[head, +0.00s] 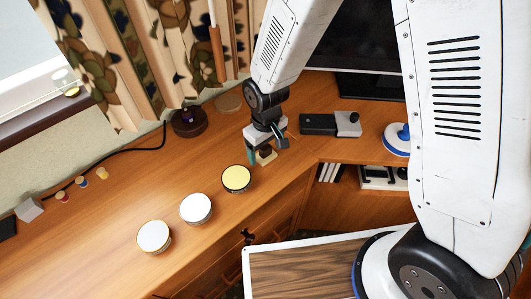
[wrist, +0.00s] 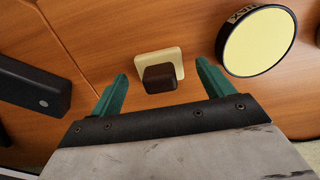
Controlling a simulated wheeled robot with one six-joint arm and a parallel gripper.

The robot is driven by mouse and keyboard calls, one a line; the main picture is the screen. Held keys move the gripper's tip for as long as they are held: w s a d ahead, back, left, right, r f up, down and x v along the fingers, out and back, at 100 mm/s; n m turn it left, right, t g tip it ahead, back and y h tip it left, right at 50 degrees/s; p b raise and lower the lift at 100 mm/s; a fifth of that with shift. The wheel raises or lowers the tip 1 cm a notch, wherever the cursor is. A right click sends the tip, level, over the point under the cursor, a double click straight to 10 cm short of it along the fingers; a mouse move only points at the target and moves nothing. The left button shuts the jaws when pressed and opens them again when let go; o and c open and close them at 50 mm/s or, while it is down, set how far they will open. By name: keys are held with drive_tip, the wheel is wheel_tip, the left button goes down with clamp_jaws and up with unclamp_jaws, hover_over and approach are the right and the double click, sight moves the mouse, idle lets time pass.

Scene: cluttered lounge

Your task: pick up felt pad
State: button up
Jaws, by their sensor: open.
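A small cream square with a dark brown block on top, which looks like the felt pad (wrist: 175,55), lies on the wooden desk in the upper middle of the wrist view. It also shows in the head view (head: 268,158), partly hidden by my gripper. My gripper (wrist: 161,72) is open and empty, with green fingers. In the wrist view one fingertip is to the left of the pad and one to the right, with gaps on both sides. In the head view my gripper (head: 266,149) is just above the pad.
A yellow-topped tin (head: 236,178) stands close by, with two white-topped tins (head: 195,208) (head: 153,236) beyond it. A black and grey device (head: 330,124) lies to the right. The desk's front edge is near.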

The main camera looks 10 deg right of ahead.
drive_tip(key=shift+f, duration=0.4)
drive_tip(key=c, duration=1.2)
drive_tip(key=shift+o, duration=0.2)
drive_tip(key=shift+r, duration=0.1)
